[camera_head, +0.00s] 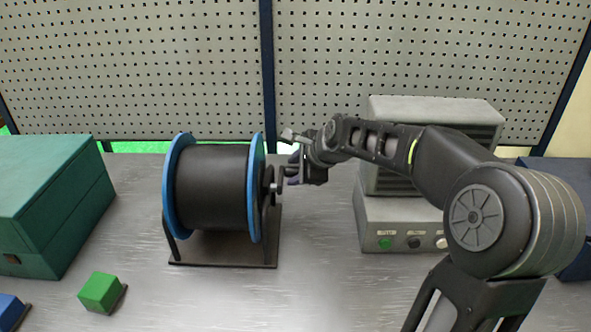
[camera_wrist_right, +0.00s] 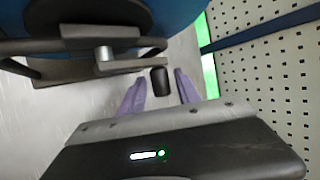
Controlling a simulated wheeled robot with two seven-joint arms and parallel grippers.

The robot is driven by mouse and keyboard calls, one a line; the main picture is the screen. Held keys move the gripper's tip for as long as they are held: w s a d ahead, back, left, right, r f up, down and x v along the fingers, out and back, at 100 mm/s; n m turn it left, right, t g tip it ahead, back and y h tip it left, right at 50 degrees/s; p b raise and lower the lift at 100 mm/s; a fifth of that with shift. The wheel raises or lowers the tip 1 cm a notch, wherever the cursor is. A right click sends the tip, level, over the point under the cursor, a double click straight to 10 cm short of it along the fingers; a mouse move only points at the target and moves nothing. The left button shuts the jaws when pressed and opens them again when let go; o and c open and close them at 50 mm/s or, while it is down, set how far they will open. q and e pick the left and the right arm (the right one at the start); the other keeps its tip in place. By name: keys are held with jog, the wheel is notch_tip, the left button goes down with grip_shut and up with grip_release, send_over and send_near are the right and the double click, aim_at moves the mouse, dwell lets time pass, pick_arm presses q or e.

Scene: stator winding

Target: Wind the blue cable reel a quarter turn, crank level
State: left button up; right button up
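The cable reel (camera_head: 210,188) has blue flanges, is wound with black cable and sits on a dark stand (camera_head: 222,264) left of centre in the head view. Its dark crank (camera_head: 272,190) is on the right side. In the right wrist view the crank arm (camera_wrist_right: 125,67) runs across the top, and its black handle (camera_wrist_right: 160,82) lies between the two purple fingers. My right gripper (camera_head: 291,172) is at the crank, fingers apart, with a visible gap on each side of the handle. In the head view the gripper partly hides the handle. My left gripper is not in view.
A green box (camera_head: 60,210) stands at the left, with a green block (camera_head: 102,292) and a blue block (camera_head: 10,310) in front. A grey control unit (camera_head: 400,215) with buttons stands to the right, behind my right arm. A perforated panel (camera_head: 170,70) closes the back. The front middle table is clear.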

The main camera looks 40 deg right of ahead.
grip_shut()
dwell(1.1)
